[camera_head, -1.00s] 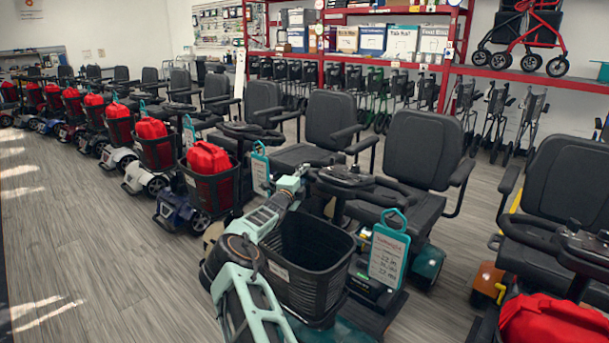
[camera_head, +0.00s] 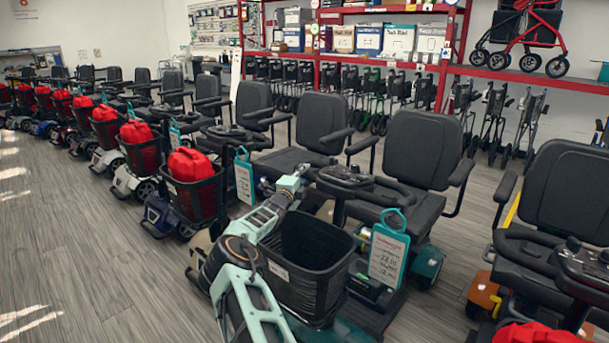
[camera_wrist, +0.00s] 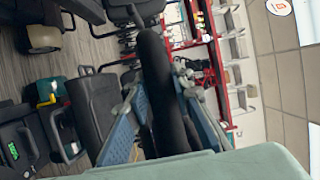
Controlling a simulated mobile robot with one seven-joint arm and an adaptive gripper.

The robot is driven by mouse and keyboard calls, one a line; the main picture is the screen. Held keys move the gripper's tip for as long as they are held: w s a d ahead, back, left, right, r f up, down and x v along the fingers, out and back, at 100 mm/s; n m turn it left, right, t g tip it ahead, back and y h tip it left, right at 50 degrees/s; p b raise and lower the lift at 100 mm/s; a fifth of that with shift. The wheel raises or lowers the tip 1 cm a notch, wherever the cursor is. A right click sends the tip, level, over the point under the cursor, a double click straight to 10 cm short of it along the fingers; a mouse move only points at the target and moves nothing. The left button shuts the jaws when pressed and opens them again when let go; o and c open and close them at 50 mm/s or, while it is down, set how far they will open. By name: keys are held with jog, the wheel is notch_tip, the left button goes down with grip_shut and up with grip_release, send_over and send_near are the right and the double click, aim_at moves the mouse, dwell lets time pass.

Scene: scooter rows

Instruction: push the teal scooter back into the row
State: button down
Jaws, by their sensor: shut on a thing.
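The teal scooter (camera_head: 428,262) stands at the middle right of the head view, with a black seat, an empty black basket (camera_head: 305,270) and a teal-edged hanging tag (camera_head: 388,256). Its front body shows teal at the bottom edge, partly hidden by my arm and the basket. My gripper (camera_head: 304,174) is at its tiller, above the basket. In the wrist view my gripper (camera_wrist: 158,82) has its two blue fingers on either side of a black bar, which looks like the scooter's handlebar (camera_wrist: 158,75). The exact contact is hard to see in the head view.
A row of scooters with red bags (camera_head: 188,165) in their baskets runs to the far left. An orange scooter (camera_head: 484,294) stands close on the right. Red shelving (camera_head: 455,69) and folded walkers line the back wall. Open grey floor (camera_head: 80,255) lies at the left.

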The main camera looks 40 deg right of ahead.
jog(key=shift+s+d, duration=0.1)
jog(key=shift+d, duration=0.35)
jog(key=c, duration=1.7)
grip_release()
jog(key=shift+a, duration=0.1)
jog(key=shift+a, duration=0.15)
jog(key=shift+s+a+f, duration=0.1)
jog(key=shift+s+a, duration=0.05)
jog(key=shift+a, duration=0.4)
jog(key=v, duration=1)
jog(key=shift+s+a, duration=0.15)
jog(key=shift+s, duration=0.15)
